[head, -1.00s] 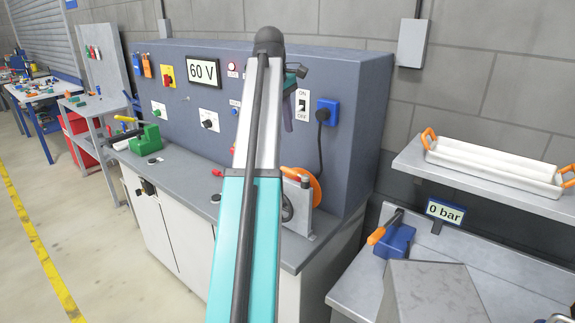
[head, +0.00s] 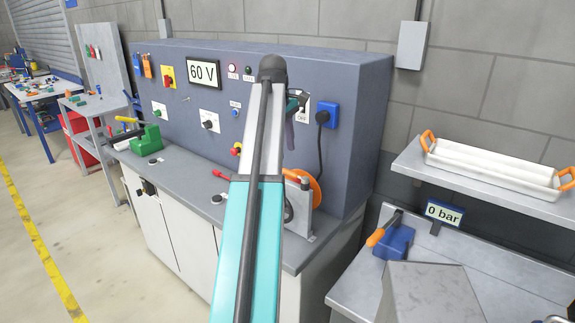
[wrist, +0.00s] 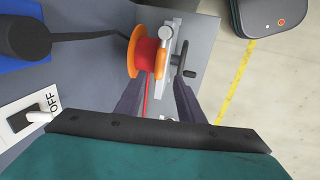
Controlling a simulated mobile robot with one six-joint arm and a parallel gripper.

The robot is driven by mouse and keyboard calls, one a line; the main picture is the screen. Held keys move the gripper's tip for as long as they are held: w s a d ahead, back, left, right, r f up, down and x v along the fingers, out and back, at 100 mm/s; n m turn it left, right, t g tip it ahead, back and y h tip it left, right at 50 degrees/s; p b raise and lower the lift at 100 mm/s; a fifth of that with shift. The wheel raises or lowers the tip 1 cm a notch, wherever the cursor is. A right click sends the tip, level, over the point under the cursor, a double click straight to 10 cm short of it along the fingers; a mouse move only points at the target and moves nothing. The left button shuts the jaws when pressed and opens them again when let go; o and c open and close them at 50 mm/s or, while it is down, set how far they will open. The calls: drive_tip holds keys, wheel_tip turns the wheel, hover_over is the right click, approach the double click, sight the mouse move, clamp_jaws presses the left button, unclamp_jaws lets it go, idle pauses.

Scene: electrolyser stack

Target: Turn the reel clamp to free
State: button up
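The reel stands on the bench, with an orange flange (head: 316,186) in the head view. In the wrist view the reel (wrist: 146,57) carries red wire, and a red strand runs down from it. An orange lever (wrist: 160,63), seemingly the reel clamp, lies along a grey bracket beside the reel, below a silver knob (wrist: 165,32). A black crank (wrist: 183,59) sits on the bracket's other side. My gripper (wrist: 158,86) is open and empty, its two dark fingers spread and pointing toward the reel assembly. In the head view my arm hides part of the reel stand and most of the gripper.
A blue panel with a 60 V display (head: 203,73) rises behind the bench. An ON/OFF switch (wrist: 27,119) and a black plug in a blue socket (head: 328,114) are close to my gripper. A cable hangs from the plug beside the reel.

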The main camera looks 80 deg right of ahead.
sight(288, 171)
drive_tip(key=shift+s+d+f+p, duration=0.1)
drive_tip(key=shift+d+f+p, duration=0.2)
drive_tip(key=shift+f, duration=1)
drive_tip(key=shift+s+d+f+p, duration=0.15)
drive_tip(key=shift+f+p, duration=0.25)
drive_tip(key=shift+f, duration=0.9)
drive_tip(key=shift+s+d+f+p, duration=0.1)
drive_tip(key=shift+d+f+p, duration=0.2)
drive_tip(key=shift+f, duration=1)
drive_tip(key=shift+a, duration=0.1)
clamp_jaws()
